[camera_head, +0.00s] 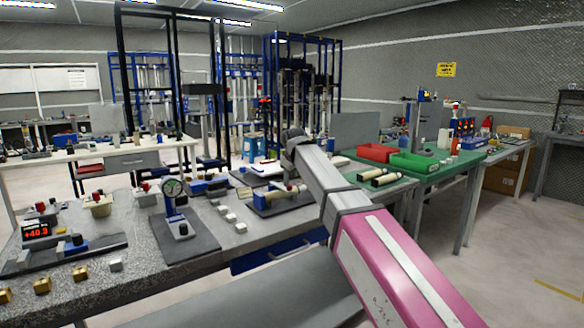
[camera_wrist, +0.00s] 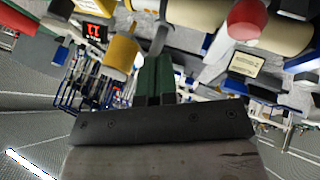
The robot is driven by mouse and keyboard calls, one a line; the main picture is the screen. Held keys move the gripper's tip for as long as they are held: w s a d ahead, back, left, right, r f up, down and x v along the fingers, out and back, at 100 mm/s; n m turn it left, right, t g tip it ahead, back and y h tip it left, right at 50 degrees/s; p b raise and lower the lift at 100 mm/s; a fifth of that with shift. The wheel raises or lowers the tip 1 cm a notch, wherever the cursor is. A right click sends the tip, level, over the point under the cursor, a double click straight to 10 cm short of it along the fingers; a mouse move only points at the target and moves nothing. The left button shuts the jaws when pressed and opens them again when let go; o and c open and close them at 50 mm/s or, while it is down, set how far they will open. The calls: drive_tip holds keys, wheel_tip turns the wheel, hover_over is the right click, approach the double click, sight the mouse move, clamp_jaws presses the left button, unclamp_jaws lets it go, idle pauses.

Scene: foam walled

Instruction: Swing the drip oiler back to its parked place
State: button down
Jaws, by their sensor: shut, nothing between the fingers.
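My gripper (camera_wrist: 154,62) shows in the wrist view as two green fingers close together, shut and empty. In the head view my forearm and wrist hide the fingers. A yellow cup-shaped part (camera_wrist: 120,52) hangs just left of the fingers in the wrist view; it may be the drip oiler, but I cannot be sure. A gap shows between it and the fingers. I cannot make out the oiler's parked place.
The wrist view is tilted and crowded: a red-capped part (camera_wrist: 247,20) and cream cylinders (camera_wrist: 200,12) are close by. On the grey bench (camera_head: 137,272) stand a dial gauge (camera_head: 173,187) and small blocks. Red (camera_head: 376,152) and green bins (camera_head: 414,162) sit at right.

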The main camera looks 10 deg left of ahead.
drive_tip(key=shift+w+d, duration=0.25)
drive_tip(key=shift+w, duration=0.35)
drive_tip(key=shift+w+d, duration=0.25)
drive_tip(key=shift+w, duration=0.3)
drive_tip(key=w+d+n+g+y, duration=0.1)
drive_tip(key=w+d+n, duration=0.1)
drive_tip(key=w+n, duration=0.1)
drive_tip(key=w+d+n+g+y, duration=0.1)
drive_tip(key=w+d+n+y, duration=0.1)
drive_tip(key=w+n, duration=0.1)
drive_tip(key=w+d+n+g+y, duration=0.1)
drive_tip(key=w+n, duration=0.1)
drive_tip(key=w, duration=0.1)
drive_tip(key=shift+w+d+r+n+y, duration=0.1)
drive_tip(key=shift+w+d+n+y, duration=0.1)
drive_tip(key=shift+d+n+y, duration=0.15)
drive_tip(key=w+a+n+g+y, duration=0.1)
drive_tip(key=w+a+n+g, duration=0.1)
drive_tip(key=w+n+g, duration=0.2)
drive_tip(key=shift+w+a+n, duration=0.3)
drive_tip(key=shift+w+n, duration=1.15)
drive_tip(key=shift+w, duration=1.95)
drive_tip(key=shift+w+a, duration=0.1)
drive_tip(key=shift+w, duration=0.05)
